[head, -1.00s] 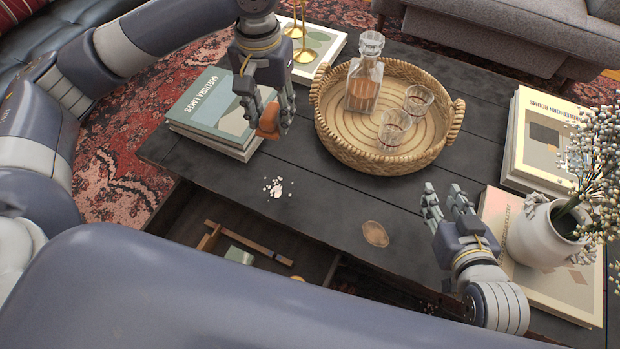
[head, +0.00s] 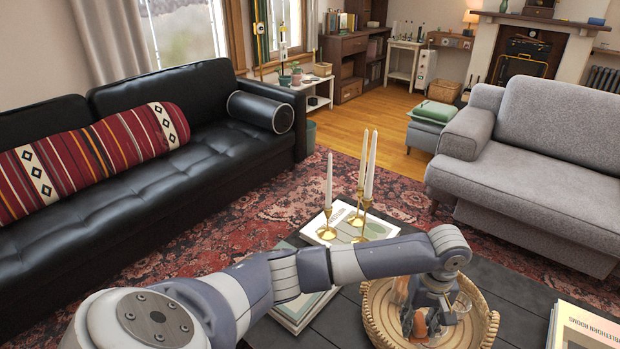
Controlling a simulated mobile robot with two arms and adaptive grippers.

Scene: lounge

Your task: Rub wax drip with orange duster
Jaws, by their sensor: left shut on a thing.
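My left gripper (head: 424,314) is at the lower right of the head view, above or in front of the woven tray (head: 487,338). It is shut on the orange duster (head: 420,326), a small orange piece partly hidden by the fingers. I cannot tell the exact height of the duster over the tray. The wax drip is outside this view, as the front of the table is cut off. My right gripper is not in view.
Brass candlesticks (head: 363,222) with white candles stand on a book (head: 324,225) on the dark table (head: 515,290), behind my left arm. A book stack (head: 580,330) lies at the right. A black sofa (head: 190,160) and grey sofa (head: 540,180) flank the rug (head: 280,205).

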